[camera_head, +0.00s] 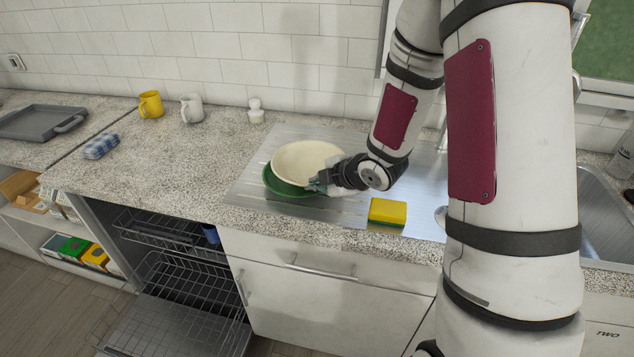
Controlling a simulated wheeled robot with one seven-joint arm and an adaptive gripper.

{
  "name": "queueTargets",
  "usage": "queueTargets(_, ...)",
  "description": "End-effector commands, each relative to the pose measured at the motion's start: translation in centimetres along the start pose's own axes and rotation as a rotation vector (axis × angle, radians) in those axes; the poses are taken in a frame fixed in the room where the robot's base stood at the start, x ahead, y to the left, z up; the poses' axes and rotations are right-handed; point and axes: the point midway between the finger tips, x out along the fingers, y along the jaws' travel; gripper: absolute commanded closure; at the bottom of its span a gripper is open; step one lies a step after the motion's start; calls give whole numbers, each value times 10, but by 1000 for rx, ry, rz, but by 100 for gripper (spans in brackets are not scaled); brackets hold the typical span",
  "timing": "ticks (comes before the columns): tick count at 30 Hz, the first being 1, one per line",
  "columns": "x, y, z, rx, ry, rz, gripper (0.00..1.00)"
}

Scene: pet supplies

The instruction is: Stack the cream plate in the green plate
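The cream plate (305,160) is a pale round plate above the green plate, tilted a little and covering most of it. The green plate (280,187) lies on the metal drainboard, with its left and front rim showing. My gripper (318,182) is at the right front edge of the cream plate, with its fingers at the rim. The fingers seem closed on that rim, but they are small and partly hidden. I cannot tell whether the two plates touch.
A yellow sponge (387,212) lies on the drainboard (335,209) right of the plates. A white shaker (256,111), a white mug (192,108) and a yellow mug (151,104) stand behind on the counter. An open dishwasher (175,285) is below.

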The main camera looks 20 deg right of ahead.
Motion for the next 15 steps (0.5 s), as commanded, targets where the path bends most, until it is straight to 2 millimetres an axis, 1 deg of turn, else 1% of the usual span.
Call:
queueTargets(7,5,-4,2,0,0,1,100)
queueTargets(10,4,-5,2,0,0,0,77)
queueTargets(11,4,-5,2,0,0,0,75)
queueTargets(15,4,-5,2,0,0,0,75)
